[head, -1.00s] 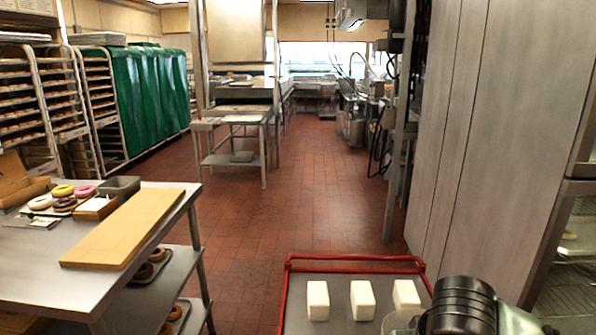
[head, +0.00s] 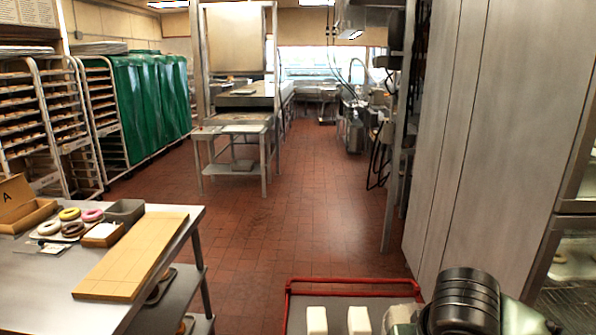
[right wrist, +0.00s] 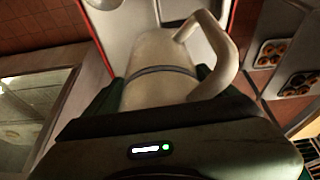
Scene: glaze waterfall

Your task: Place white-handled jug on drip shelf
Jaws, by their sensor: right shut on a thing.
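My right gripper (right wrist: 163,88) is shut on a cream-white jug (right wrist: 160,55), with a dark finger on each side of its body. The jug has a pale angular handle (right wrist: 230,50) on the right and a dark band around it. In the head view my right arm fills the lower right corner; a pale patch beside it may be the jug, but I cannot tell. I cannot make out which surface is the drip shelf. My left gripper is not in view.
A red-railed tray (head: 353,281) at bottom centre bears white blocks (head: 317,320). A steel table (head: 40,285) at left bears a wooden board (head: 135,255), several donuts (head: 70,222) and an open box (head: 25,208). A tall metal cabinet (head: 490,140) stands right. The tiled floor between is clear.

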